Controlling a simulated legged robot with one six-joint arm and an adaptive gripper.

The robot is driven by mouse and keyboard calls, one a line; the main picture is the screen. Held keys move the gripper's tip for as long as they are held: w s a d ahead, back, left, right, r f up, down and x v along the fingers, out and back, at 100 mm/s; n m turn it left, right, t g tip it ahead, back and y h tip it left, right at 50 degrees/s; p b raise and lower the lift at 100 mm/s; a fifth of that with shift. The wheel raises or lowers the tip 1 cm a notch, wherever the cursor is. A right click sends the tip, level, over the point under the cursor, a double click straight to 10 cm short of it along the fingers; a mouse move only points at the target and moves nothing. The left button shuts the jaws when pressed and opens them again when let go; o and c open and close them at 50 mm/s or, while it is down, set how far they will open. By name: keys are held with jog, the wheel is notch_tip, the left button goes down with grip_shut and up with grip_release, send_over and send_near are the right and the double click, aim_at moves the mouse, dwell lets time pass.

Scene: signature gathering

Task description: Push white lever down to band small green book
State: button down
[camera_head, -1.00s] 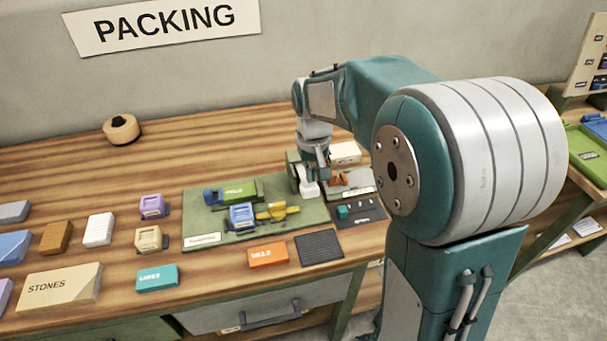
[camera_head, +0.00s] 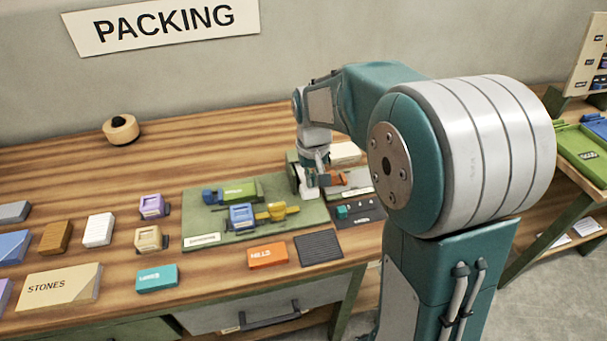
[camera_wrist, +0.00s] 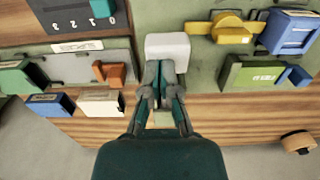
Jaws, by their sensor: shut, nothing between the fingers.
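The white lever (camera_wrist: 168,46) is a pale rounded block at top centre in the wrist view. In the head view it is partly hidden behind my wrist. My gripper (camera_wrist: 161,70) is shut and empty, with its fingertips overlapping the lever's near edge; I cannot tell if they touch. In the head view my gripper (camera_head: 319,180) points down at the right end of the green mat (camera_head: 285,226). A small green book (camera_wrist: 252,73) lies on that mat beside a blue piece, right of my fingers in the wrist view. It also shows in the head view (camera_head: 239,191).
An orange lever (camera_wrist: 115,75) stands close left of my fingers in the wrist view. A dark dial panel (camera_wrist: 85,15) is beyond it. Several blocks lie left on the table.

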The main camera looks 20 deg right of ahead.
aim_at(312, 194)
jog(key=shift+f, duration=2.5)
dwell(0.4)
dwell(0.4)
jog(key=shift+r, duration=4.55)
jog(key=shift+s+r, duration=0.25)
jog(key=shift+s, duration=0.05)
jog(key=s+r+t, duration=0.2)
jog(key=s+r, duration=0.1)
jog(key=s, duration=0.7)
jog(key=s+r+t, duration=0.3)
jog(key=s, duration=0.7)
jog(key=shift+s+t, duration=0.2)
jog(key=shift+t, duration=0.1)
